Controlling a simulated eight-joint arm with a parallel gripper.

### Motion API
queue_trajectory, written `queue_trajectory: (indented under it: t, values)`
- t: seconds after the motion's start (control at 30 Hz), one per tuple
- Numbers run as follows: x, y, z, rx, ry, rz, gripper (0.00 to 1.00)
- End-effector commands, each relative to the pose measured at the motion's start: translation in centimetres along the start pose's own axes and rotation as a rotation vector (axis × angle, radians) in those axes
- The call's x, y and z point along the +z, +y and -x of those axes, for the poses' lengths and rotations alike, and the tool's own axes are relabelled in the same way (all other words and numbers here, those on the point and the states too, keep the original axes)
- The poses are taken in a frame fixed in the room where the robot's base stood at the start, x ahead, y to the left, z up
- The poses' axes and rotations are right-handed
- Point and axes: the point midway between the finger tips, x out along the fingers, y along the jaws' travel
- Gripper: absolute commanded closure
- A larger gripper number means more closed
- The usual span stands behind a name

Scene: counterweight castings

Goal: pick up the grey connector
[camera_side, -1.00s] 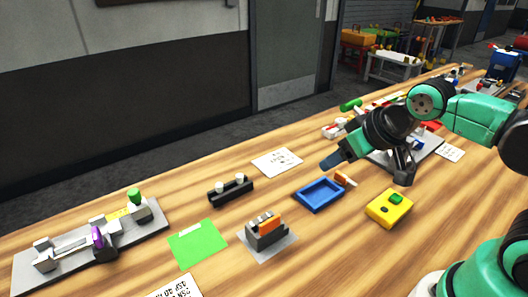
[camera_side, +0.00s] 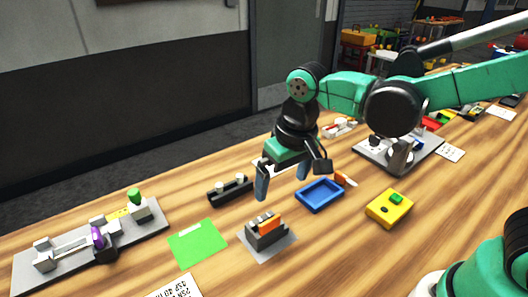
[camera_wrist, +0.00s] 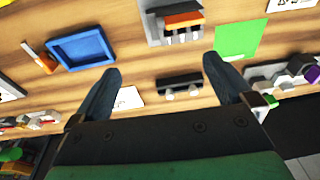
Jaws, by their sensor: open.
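A dark grey block (camera_side: 262,241) with an orange piece (camera_side: 271,225) and small grey parts on top stands on a light grey plate (camera_side: 284,244); which grey part is the connector I cannot tell for sure. In the wrist view the block's grey parts (camera_wrist: 180,36) show near the top edge, beside the orange piece (camera_wrist: 184,19). My gripper (camera_side: 282,188) is open and empty, fingers pointing down, above the table behind the block.
A black bar with white knobs (camera_side: 230,190) lies left of my gripper, a blue tray (camera_side: 319,195) right of it. A green card (camera_side: 197,246) is left of the block. A yellow box (camera_side: 389,209) stands right. Bare wood lies in front of the block.

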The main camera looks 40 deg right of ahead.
Motion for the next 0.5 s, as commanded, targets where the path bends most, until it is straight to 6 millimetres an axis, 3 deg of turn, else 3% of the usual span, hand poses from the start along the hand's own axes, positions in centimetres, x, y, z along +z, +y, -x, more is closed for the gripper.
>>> queue_trajectory:
  t: [0.2, 0.5]
  values:
    - [-0.1, -2.9, -2.5, 0.036, -0.130, 0.002, 0.00]
    - [0.2, -3.2, -5.0, 0.046, -0.152, -0.001, 0.00]
